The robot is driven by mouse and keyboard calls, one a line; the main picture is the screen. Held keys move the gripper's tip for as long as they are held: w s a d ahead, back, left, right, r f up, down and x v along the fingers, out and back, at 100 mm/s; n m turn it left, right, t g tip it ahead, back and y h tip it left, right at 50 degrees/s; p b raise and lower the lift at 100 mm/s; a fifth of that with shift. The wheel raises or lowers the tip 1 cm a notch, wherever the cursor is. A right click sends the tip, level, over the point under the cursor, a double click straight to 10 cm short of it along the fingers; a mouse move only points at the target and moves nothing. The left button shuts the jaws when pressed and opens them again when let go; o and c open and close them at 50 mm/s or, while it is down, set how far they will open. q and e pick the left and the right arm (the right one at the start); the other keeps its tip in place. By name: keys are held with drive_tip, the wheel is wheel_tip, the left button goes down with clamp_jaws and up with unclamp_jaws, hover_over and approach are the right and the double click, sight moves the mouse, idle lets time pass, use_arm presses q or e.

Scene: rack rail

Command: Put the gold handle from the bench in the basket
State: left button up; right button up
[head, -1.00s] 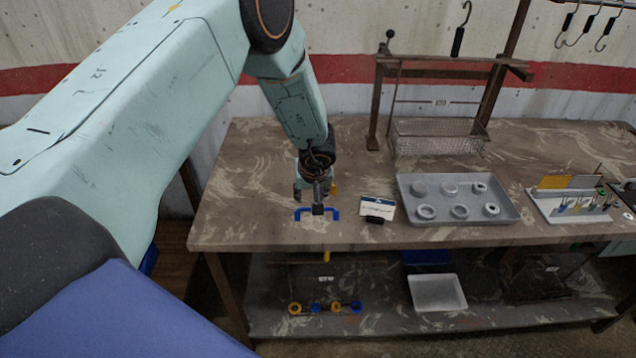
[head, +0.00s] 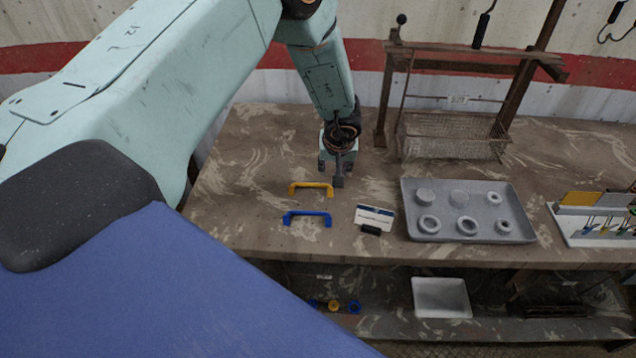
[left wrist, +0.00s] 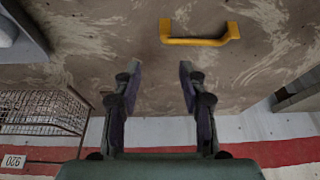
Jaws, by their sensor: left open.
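The gold handle (head: 311,185) lies on the bench, behind a blue handle. It also shows at the top of the left wrist view (left wrist: 200,41). My left gripper (head: 338,178) is just right of the gold handle in the head view, pointing down, empty and apart from it. In the left wrist view its two fingers (left wrist: 158,76) are spread with nothing between them. The wire basket (head: 452,136) stands at the back of the bench under a wooden frame. Part of it shows at the left of the wrist view (left wrist: 40,112). My right gripper is not in view.
The blue handle (head: 307,214) lies in front of the gold one. A small card on a stand (head: 375,216) and a grey tray (head: 412,188) with several round parts are to the right. Bare bench (head: 260,150) lies left of my gripper.

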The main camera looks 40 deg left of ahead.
sight(330, 187)
use_arm(q)
drive_tip(key=f, duration=0.4)
drive_tip(key=a+f, duration=0.1)
drive_tip(key=f, duration=0.1)
drive_tip(key=shift+a+f, duration=0.1)
drive_tip(key=shift+f, duration=0.15)
drive_tip(key=shift+w+f, duration=0.2)
drive_tip(key=shift+f, duration=0.35)
drive_tip(key=shift+a+f, duration=0.1)
drive_tip(key=shift+a, duration=0.1)
drive_tip(key=shift+w, duration=0.1)
drive_tip(key=shift+d, duration=0.1)
drive_tip(key=c, duration=0.6)
clamp_jaws()
